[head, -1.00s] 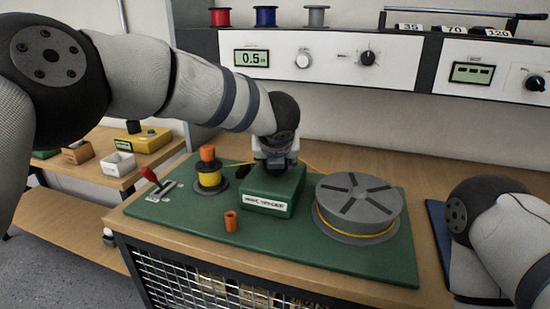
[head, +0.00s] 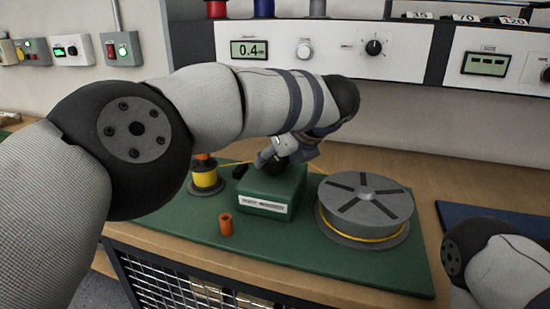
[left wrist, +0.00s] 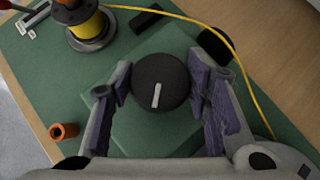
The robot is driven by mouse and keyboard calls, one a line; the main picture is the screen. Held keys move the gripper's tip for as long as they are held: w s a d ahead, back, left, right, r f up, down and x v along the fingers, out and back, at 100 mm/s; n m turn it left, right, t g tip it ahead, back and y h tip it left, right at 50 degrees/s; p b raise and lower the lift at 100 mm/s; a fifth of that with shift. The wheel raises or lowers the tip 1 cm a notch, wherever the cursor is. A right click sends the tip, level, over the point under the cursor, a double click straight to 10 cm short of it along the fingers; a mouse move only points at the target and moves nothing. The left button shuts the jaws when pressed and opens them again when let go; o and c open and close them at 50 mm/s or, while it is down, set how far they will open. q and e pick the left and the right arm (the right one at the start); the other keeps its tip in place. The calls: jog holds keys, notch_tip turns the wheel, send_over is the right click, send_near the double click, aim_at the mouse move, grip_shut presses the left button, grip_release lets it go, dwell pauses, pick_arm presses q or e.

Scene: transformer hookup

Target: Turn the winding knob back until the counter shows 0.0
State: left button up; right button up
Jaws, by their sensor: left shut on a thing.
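The winding knob (left wrist: 161,82) is black and round with a white pointer line that points down and slightly left in the left wrist view. It sits on top of the green winder box (head: 266,195). My left gripper (head: 273,157) reaches down onto the box from above, its fingers on both sides of the knob and shut on it. The gripper hides the knob in the head view. The counter display (head: 248,50) on the white panel reads 0.4. My right arm shows at the lower right; its gripper is out of view.
A grey slotted drum (head: 365,200) with yellow wire stands right of the box. A yellow wire spool (head: 205,180) stands to its left, and an orange tube (head: 226,225) in front. Yellow wire runs behind the box. The green mat's front right (head: 370,275) is clear.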

dwell(0.3)
pick_arm(q)
jog(key=o, duration=1.2)
jog(key=shift+c, duration=0.2)
jog(key=v, duration=1.2)
